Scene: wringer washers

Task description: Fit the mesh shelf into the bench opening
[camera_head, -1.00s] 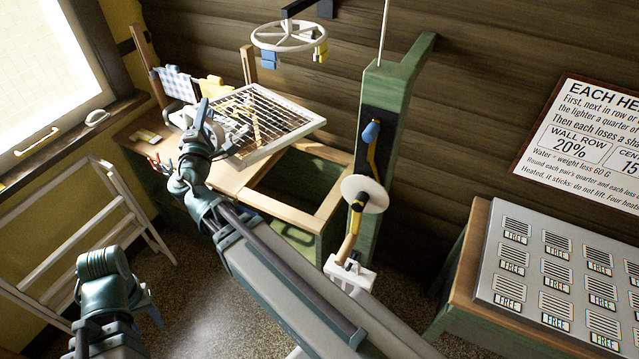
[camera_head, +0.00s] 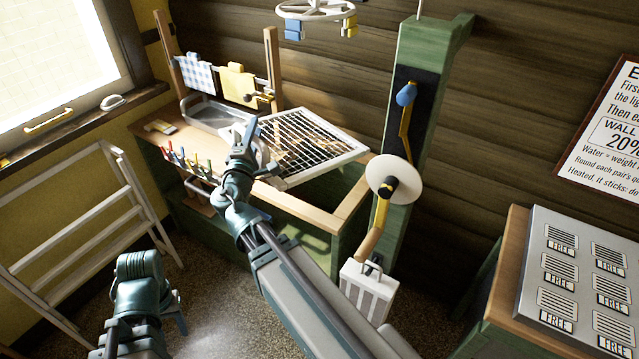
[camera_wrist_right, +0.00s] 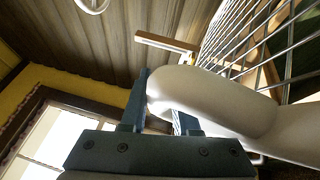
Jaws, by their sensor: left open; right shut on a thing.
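The mesh shelf (camera_head: 312,143), a white frame with thin wires, is over the bench opening (camera_head: 318,212) and covers its back part. The opening's front and right wooden rim (camera_head: 352,198) shows. I cannot tell whether the shelf touches the rim. My right gripper (camera_head: 250,135) is shut on the shelf's rounded white handle at its left side. The right wrist view shows the handle (camera_wrist_right: 215,98) between the jaws, with the wires (camera_wrist_right: 262,40) beyond. My left gripper (camera_head: 165,300) is open and empty, low at the left, away from the bench.
A green post (camera_head: 415,130) with a crank and white disc stands close to the right. A white folding rack (camera_head: 85,215) is at the left.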

